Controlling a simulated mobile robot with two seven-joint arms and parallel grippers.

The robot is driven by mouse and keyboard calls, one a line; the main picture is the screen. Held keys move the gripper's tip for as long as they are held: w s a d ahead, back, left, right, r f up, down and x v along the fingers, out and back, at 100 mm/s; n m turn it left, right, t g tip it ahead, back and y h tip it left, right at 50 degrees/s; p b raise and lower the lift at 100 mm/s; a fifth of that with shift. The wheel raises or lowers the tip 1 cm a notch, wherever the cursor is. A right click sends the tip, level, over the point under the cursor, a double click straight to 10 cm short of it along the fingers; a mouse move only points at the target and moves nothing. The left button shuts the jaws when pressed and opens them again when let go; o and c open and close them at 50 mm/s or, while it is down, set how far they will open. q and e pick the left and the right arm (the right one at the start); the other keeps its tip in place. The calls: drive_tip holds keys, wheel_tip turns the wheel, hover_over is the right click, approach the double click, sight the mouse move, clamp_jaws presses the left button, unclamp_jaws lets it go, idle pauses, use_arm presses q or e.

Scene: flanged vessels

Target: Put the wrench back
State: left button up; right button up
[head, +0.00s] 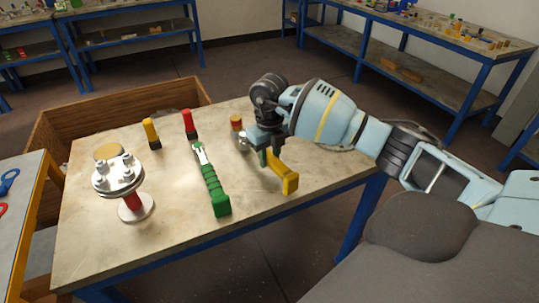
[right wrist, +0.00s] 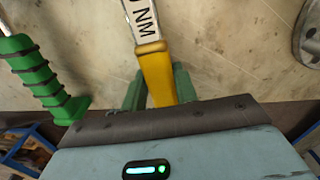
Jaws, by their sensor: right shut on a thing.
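My right gripper (head: 268,150) is shut on a wrench with a yellow handle (head: 290,182), over the right part of the table. In the right wrist view the yellow handle (right wrist: 157,75) sits between the green-grey fingers (right wrist: 157,88), and its silver shaft (right wrist: 143,18) with "NM" lettering runs up out of the picture. In the head view the gripper hides most of the shaft. I cannot tell whether the wrench touches the table. A green-handled tool (head: 214,188) with a silver head lies to its left; its ribbed handle (right wrist: 38,78) also shows in the right wrist view. My left gripper is not in view.
A flanged vessel (head: 118,176) with bolts stands on the table (head: 180,245) at left. Yellow (head: 150,133) and red (head: 190,124) capped pieces stand at the back. A grey round part (right wrist: 309,32) shows in the right wrist view. The table's front middle is clear.

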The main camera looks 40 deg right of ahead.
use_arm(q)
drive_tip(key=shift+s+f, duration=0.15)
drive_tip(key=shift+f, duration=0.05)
use_arm(e)
drive_tip(key=shift+f, duration=0.4)
drive_tip(key=o, duration=1.6)
drive_tip(key=shift+f, duration=0.1)
drive_tip(key=shift+o, duration=0.2)
drive_tip(key=shift+r+p, duration=1.95)
drive_tip(key=shift+r, duration=1.65)
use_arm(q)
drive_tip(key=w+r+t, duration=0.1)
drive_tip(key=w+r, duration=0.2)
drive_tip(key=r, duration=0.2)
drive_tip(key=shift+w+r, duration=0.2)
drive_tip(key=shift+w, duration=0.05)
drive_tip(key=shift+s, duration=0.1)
use_arm(e)
drive_tip(key=shift+s+f, duration=0.1)
drive_tip(key=shift+f, duration=0.05)
